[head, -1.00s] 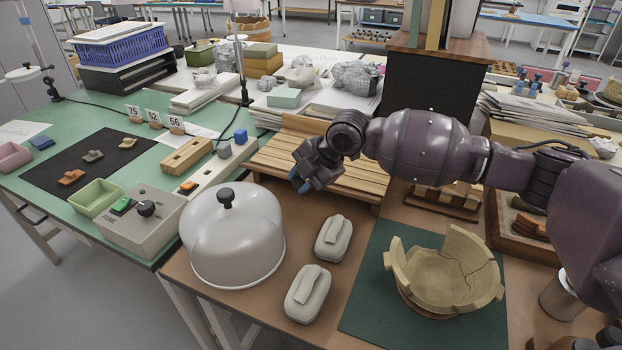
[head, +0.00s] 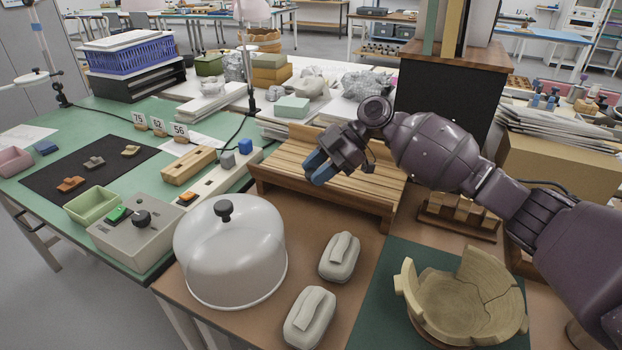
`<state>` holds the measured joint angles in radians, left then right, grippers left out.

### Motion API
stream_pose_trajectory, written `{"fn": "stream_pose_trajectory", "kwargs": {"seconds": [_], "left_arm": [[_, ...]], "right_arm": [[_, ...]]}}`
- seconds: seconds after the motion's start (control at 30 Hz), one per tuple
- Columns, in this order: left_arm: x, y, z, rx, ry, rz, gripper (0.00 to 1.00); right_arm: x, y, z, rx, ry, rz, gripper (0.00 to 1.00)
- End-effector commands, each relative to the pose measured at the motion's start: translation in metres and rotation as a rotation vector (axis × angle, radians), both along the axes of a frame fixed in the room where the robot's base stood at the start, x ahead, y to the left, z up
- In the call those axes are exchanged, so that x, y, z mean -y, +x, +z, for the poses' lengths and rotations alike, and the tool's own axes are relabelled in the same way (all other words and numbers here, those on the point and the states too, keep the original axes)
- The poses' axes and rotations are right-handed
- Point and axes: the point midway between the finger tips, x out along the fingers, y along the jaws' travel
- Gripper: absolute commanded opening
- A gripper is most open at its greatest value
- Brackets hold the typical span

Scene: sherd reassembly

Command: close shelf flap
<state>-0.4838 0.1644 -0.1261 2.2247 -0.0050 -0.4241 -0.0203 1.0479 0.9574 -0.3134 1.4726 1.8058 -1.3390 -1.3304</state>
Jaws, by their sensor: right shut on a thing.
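My right gripper (head: 314,172) has blue fingertips and reaches in from the right over the slatted wooden rack (head: 350,193). Its fingertips are close above the slats near the rack's front edge. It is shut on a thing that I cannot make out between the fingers. I cannot tell whether the fingers touch the rack. The rack has a low raised board (head: 303,132) along its back left. No part is clearly recognisable as a shelf flap. A dark-fronted wooden cabinet (head: 440,105) stands behind the rack. My left gripper is not in view.
A clear dome (head: 228,255) with a black knob stands front left. A broken tan bowl (head: 468,298) rests on a green mat (head: 385,318).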

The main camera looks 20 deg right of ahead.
Motion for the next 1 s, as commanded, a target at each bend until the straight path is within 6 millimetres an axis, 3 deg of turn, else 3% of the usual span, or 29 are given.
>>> {"fn": "stream_pose_trajectory", "kwargs": {"seconds": [0.03, 0.4, 0.93, 0.97, 1.0], "left_arm": [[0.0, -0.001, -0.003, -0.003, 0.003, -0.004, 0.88], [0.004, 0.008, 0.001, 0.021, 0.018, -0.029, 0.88], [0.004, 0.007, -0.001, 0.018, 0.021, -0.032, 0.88], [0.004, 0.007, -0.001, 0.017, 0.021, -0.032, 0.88], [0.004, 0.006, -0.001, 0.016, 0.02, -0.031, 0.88]], "right_arm": [[0.002, 0.002, -0.007, -0.029, 0.026, 0.0, 0.0], [0.011, 0.01, -0.002, -0.122, 0.136, -0.001, 0.0], [0.013, 0.011, 0.0, -0.135, 0.152, -0.001, 0.0], [0.013, 0.011, 0.0, -0.135, 0.152, -0.001, 0.34], [0.013, 0.011, 0.0, -0.135, 0.152, -0.001, 0.4]]}}
